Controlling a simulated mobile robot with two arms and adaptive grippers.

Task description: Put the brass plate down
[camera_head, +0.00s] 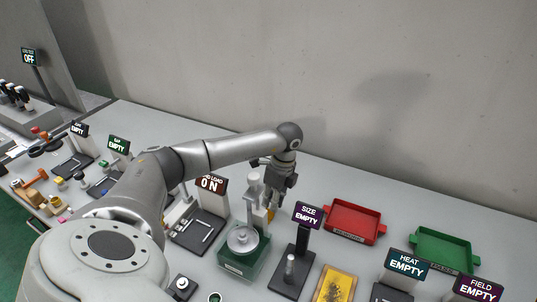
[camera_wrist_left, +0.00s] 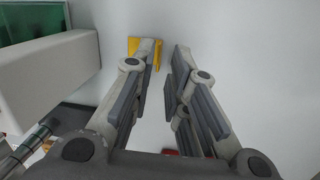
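The brass plate (camera_wrist_left: 133,47) shows in the left wrist view as a yellow piece partly hidden behind one fingertip of my left gripper (camera_wrist_left: 166,50). The two fingers stand apart, with a clear gap between their tips and nothing seen held in it. In the head view my left gripper (camera_head: 277,198) points down beside the green-based press (camera_head: 243,262), left of the SIZE sign. A small orange-yellow bit of the plate (camera_head: 271,215) shows just below the fingers; most of it is hidden. I cannot tell whether it touches a finger. My right gripper is not in view.
The SIZE stand (camera_head: 292,268) and a yellow tray (camera_head: 338,284) are close on the right. A red tray (camera_head: 355,221) and a green tray (camera_head: 445,246) lie farther right. The LOAD stand (camera_head: 211,197) is left. Bare tabletop lies behind the gripper.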

